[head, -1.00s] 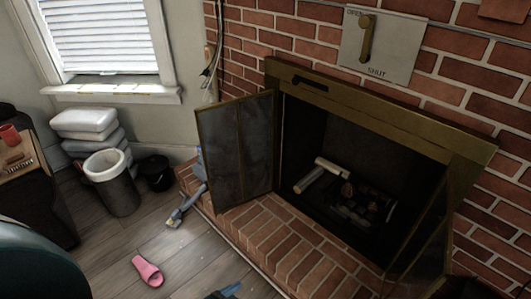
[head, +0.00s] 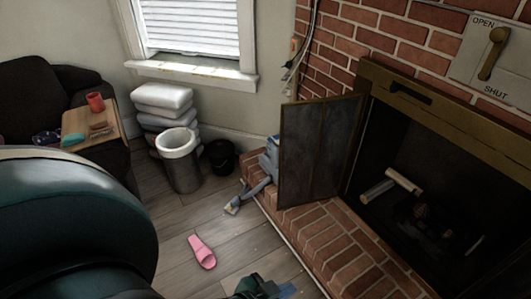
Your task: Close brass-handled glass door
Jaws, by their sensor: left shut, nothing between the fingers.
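The left glass door (head: 322,150) of the fireplace stands swung open, out over the brick hearth. It has a thin brass-coloured frame and dark, dusty panes. I cannot make out a handle on it. The brass fireplace surround (head: 440,108) frames a dark firebox (head: 425,180), open on this side. My left gripper (head: 272,289) is at the bottom edge, partly cut off. It is shut and empty, low in front of the hearth and apart from the door. My right gripper is not in view.
The brick hearth (head: 335,240) has a raised edge. A blue-grey cleaning tool (head: 250,195) leans beside the door. A pink slipper (head: 202,252) lies on the wood floor. A white-rimmed bin (head: 181,165), black bucket (head: 221,158) and stacked cushions (head: 160,110) stand behind.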

